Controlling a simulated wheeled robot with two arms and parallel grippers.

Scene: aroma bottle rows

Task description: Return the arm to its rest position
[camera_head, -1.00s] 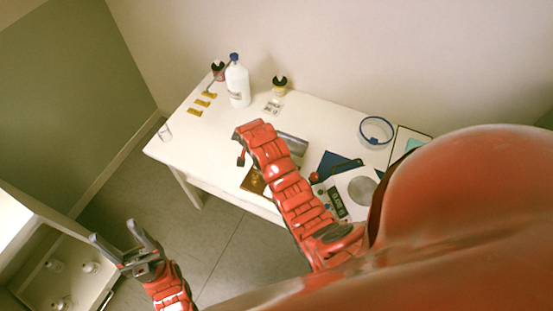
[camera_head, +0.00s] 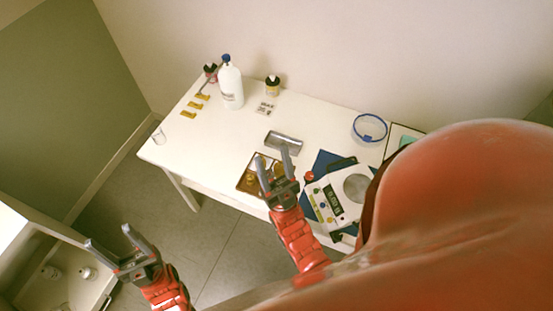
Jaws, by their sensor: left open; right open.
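My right gripper (camera_head: 274,170) is open and empty. Its red arm comes up from below, and its fingers overlap the table's front edge and a brown tray in the picture. My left gripper (camera_head: 112,243) is open and empty at the lower left, off the table, over the grey floor beside the white cabinet. Both grippers point upward in the picture, with nothing between their fingers.
The white table (camera_head: 215,140) holds a white bottle with a blue cap (camera_head: 231,86), two small dark-capped bottles (camera_head: 272,86) (camera_head: 210,72), yellow strips (camera_head: 189,114), a clear glass (camera_head: 159,137), a metal cylinder (camera_head: 284,141), a brown tray (camera_head: 245,184), a scale (camera_head: 329,196) and a blue ring (camera_head: 370,128). A white cabinet (camera_head: 85,292) stands lower left.

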